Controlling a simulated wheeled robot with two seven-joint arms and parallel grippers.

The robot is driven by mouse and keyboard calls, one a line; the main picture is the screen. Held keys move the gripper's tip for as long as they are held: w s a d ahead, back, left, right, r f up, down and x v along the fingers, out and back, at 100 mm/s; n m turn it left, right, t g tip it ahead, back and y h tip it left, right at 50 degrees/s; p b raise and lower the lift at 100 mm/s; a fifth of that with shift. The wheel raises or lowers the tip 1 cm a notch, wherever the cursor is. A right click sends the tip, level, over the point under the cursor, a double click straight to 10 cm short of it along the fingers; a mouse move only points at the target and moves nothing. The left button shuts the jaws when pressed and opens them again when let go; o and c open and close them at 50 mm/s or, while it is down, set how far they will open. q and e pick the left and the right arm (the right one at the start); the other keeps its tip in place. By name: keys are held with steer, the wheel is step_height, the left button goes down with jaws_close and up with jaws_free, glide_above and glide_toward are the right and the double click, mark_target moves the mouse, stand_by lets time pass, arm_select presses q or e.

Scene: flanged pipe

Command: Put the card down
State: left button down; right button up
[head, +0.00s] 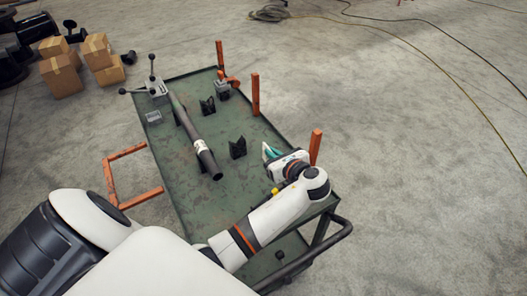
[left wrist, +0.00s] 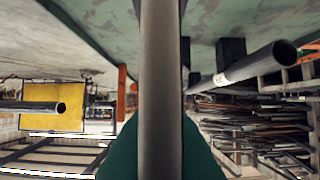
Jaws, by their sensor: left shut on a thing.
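My left gripper (head: 269,152) is shut at the end of my white arm, over the right part of the green table (head: 190,195), close to an orange post. A small white and teal shape shows at its fingertips; I cannot separate the card from the fingers there. In the left wrist view a grey strip (left wrist: 161,80) runs down the middle, with a teal shape (left wrist: 205,150) at its lower sides. I cannot tell if the strip is the card. The gripper's height above the table is unclear. My right gripper is not in view.
A grey pipe (head: 188,130) with a white label lies along the table's left half. Black V-blocks (head: 238,148) stand beside it. A lever tool (head: 156,87) is at the far left corner. Orange posts (head: 255,95) line the right edge. Bare green surface lies in front of the pipe.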

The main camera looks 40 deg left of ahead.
arm_select(q)
step_height(320, 180, down, 7)
steer(key=shift+r+b, duration=0.2)
steer(key=shift+b, duration=0.1)
steer(key=c, duration=1.6)
jaws_free()
steer(key=shift+o, duration=0.2)
steer(key=v, duration=1.2)
steer(key=shift+r, duration=0.15)
